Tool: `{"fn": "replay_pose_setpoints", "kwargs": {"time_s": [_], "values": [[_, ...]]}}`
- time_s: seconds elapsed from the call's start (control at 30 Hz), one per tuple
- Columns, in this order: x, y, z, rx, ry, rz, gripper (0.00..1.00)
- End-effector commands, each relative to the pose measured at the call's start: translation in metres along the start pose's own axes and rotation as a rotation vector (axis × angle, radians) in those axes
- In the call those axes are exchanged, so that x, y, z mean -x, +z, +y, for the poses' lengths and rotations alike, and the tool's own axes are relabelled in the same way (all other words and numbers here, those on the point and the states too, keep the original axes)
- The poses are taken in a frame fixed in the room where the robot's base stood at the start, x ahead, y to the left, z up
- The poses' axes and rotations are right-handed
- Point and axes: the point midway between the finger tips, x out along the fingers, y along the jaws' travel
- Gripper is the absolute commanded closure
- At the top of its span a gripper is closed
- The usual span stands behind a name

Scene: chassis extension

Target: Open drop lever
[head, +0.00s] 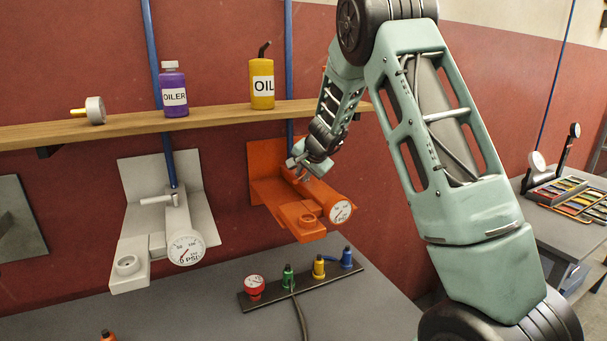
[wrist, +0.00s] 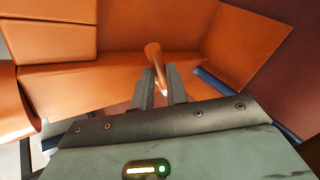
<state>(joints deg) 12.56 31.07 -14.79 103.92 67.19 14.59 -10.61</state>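The orange press-like unit (head: 268,188) hangs on the red wall in the middle of the head view, with a round dial on its front. Its orange lever (wrist: 153,55) is a short round rod with a pale tip, in the middle of the wrist view. My gripper (wrist: 160,72) has one finger on each side of this rod, close against it with hardly any gap. In the head view my gripper (head: 302,172) is at the top of the orange unit and hides the lever there.
A grey unit (head: 162,222) of the same form, its lever showing, is to the left. A wooden shelf (head: 215,118) with bottles runs above. Below, a workbench (head: 190,305) carries a strip of coloured knobs (head: 300,287).

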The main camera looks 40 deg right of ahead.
Motion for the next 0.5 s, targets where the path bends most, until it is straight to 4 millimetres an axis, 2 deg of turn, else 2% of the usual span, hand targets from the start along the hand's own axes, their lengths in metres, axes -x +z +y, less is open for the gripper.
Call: {"fn": "replay_pose_setpoints", "kwargs": {"time_s": [0.27, 0.5], "values": [[-0.001, -0.001, 0.004, 0.022, -0.010, -0.015, 1.00], [-0.002, -0.005, 0.013, 0.117, -0.051, -0.082, 1.00]]}}
